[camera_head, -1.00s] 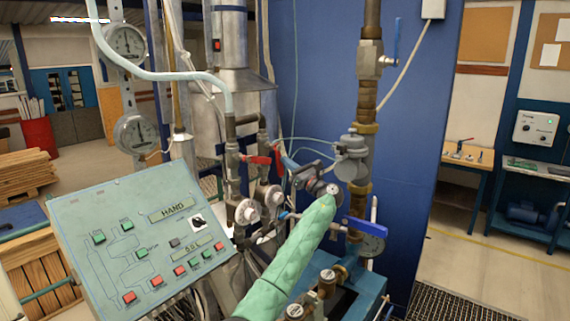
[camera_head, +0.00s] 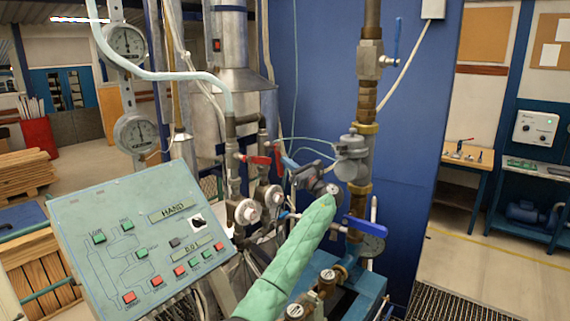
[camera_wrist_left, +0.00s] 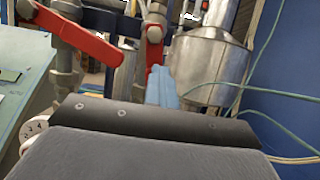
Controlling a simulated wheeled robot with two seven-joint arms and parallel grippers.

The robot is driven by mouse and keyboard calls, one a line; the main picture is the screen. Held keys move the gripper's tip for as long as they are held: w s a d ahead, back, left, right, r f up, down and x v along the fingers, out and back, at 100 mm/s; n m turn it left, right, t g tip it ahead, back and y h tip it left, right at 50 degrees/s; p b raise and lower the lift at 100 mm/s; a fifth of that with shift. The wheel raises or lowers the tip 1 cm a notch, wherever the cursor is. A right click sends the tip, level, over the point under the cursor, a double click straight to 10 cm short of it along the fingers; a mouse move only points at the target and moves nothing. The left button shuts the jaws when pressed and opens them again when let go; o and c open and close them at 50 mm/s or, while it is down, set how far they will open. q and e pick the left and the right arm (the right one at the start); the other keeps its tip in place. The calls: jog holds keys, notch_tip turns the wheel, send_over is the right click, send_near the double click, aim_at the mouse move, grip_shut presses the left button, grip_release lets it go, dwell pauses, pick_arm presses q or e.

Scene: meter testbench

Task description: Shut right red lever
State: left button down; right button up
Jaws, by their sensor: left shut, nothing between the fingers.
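The right red lever (camera_head: 277,157) is on the right of two vertical pipes and points downward. In the left wrist view the right red lever (camera_wrist_left: 154,48) hangs down near the picture's middle. The left red lever (camera_head: 257,159) lies roughly level; it also shows large in the left wrist view (camera_wrist_left: 78,35). My left gripper (camera_head: 288,162) is shut and empty, with its blue fingertips just right of the right lever. In the left wrist view the blue fingertips (camera_wrist_left: 161,88) are at the lever's lower end; I cannot tell whether they touch. My right gripper is out of view.
A tilted control panel (camera_head: 145,240) stands at the front left. A thick pipe with a blue-handled valve (camera_head: 365,229) is right of my arm. Round valve knobs (camera_head: 247,211) are below the levers. Thin green hoses (camera_wrist_left: 270,120) run at the right in the left wrist view.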

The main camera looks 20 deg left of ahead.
pick_arm(q)
jog(key=c, duration=1.8)
grip_release()
jog(key=shift+a+r, duration=0.2)
jog(key=shift+a, duration=0.75)
jog(key=shift+c, duration=0.2)
jog(key=o, duration=0.3)
jog(key=shift+w+d+f, duration=0.2)
jog(key=shift+w+d, duration=0.05)
jog(key=shift+d, duration=0.35)
jog(key=shift+o, duration=0.2)
jog(key=shift+s+d+f+b, duration=0.15)
jog(key=shift+d+f+b, duration=0.1)
jog(key=shift+f, duration=0.3)
jog(key=shift+s+d+f+b, duration=0.15)
jog(key=shift+d+f, duration=0.1)
jog(key=shift+f, duration=0.3)
jog(key=r+b+v, duration=0.1)
jog(key=v, duration=0.5)
jog(key=shift+d, duration=0.5)
jog(key=shift+w+f, duration=0.15)
